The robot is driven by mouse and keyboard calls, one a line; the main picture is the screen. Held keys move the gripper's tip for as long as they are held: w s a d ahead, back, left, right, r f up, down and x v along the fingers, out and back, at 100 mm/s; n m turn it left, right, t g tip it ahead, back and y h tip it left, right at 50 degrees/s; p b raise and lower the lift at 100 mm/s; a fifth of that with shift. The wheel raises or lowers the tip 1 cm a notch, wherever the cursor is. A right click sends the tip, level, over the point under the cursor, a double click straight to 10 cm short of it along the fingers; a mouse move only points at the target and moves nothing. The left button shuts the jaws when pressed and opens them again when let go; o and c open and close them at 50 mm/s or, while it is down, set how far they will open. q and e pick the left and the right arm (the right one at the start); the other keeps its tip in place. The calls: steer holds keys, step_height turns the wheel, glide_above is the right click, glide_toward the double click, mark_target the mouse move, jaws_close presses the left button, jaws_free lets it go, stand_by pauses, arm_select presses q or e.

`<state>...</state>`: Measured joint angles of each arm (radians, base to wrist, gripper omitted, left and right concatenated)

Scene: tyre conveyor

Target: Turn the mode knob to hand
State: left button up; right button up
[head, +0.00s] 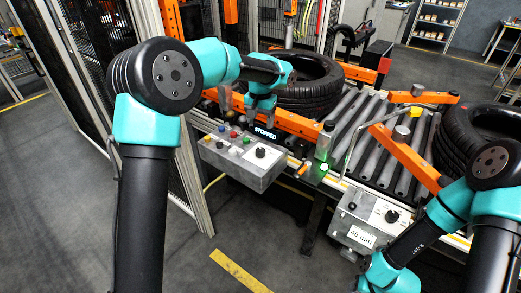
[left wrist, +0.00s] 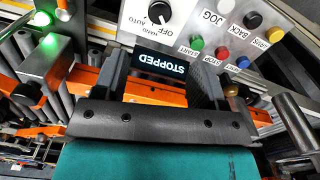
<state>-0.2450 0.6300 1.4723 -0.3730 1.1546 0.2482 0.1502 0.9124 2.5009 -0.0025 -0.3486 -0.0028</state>
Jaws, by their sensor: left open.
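The grey control box (head: 240,160) hangs at the front of the conveyor. Its black mode knob (head: 261,151) is on the right part of its top. In the left wrist view the knob (left wrist: 160,12) is at the top edge, by the printed words OFF, AUTO and a partly legible third label. I cannot tell its exact setting. My left gripper (left wrist: 160,80) is open and empty, its two fingers apart on either side of the STOPPED display (left wrist: 160,64), apart from the knob. My right arm is at the lower right; its fingers are out of view.
Coloured buttons (left wrist: 222,52) sit beside the knob. A green lamp (head: 324,167) glows to the right of the box. Tyres (head: 306,88) lie on the rollers behind orange rails.

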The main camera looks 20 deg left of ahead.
mark_target(261, 150)
arm_select(q)
step_height(261, 150, down, 13)
steer(key=shift+f, duration=0.2)
stand_by(0.3)
steer(key=c, duration=0.9)
steer(key=shift+m, duration=0.4)
steer(key=m, duration=0.3)
steer(key=shift+m, duration=0.3)
steer(key=m, duration=0.4)
steer(key=shift+m, duration=0.3)
